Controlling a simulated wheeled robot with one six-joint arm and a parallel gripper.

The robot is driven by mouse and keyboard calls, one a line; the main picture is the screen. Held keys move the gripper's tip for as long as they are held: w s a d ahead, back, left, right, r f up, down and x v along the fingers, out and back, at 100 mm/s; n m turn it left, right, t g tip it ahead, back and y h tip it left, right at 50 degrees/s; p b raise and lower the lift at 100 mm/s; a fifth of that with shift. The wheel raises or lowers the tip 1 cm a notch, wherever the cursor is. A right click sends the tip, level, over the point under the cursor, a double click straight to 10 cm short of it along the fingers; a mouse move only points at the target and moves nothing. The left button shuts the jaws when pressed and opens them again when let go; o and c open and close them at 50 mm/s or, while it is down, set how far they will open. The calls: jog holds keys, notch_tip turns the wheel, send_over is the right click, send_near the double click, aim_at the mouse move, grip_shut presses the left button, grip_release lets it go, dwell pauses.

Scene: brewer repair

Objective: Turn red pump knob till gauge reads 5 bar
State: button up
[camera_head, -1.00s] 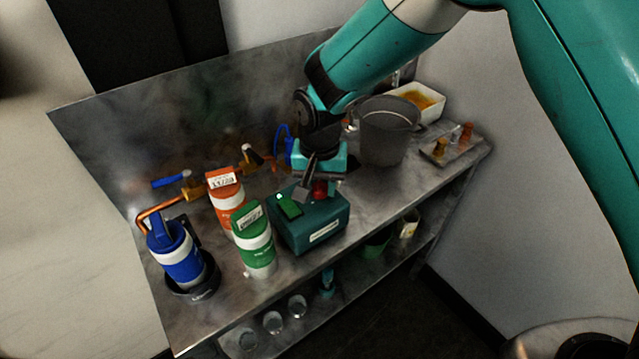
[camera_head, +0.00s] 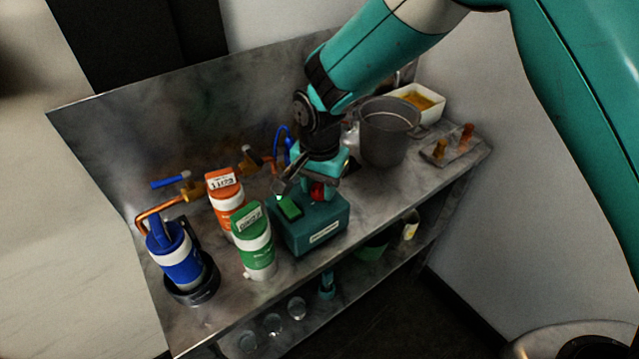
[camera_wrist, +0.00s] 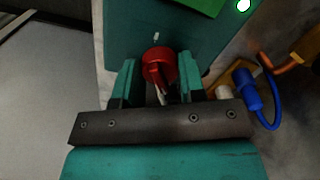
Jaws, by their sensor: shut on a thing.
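The red pump knob (camera_wrist: 159,66) sits on the teal pump box (camera_wrist: 115,40) and lies between the fingertips of my gripper (camera_wrist: 156,78) in the wrist view. My gripper is shut on the knob. In the head view the knob (camera_head: 317,190) shows as a small red spot at my gripper (camera_head: 312,186), above the teal pump box (camera_head: 310,234). A green display (camera_head: 289,208) is on the box's top; its reading is too small to tell. In the wrist view only the display's edge (camera_wrist: 205,4) shows, beside a bright white spot.
Green (camera_head: 256,240), orange (camera_head: 226,205) and blue (camera_head: 177,255) canisters stand left of the box on the metal bench. A grey pot (camera_head: 388,135) stands behind it to the right. A blue hose connector (camera_wrist: 250,91) and copper pipe lie close to my gripper's right.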

aim_at(319, 184)
jog(key=o, duration=0.9)
jog(key=shift+o, duration=0.2)
jog(key=shift+r, duration=0.1)
notch_tip(319, 184, up, 17)
jog(key=b, duration=0.2)
jog(key=shift+r, duration=0.15)
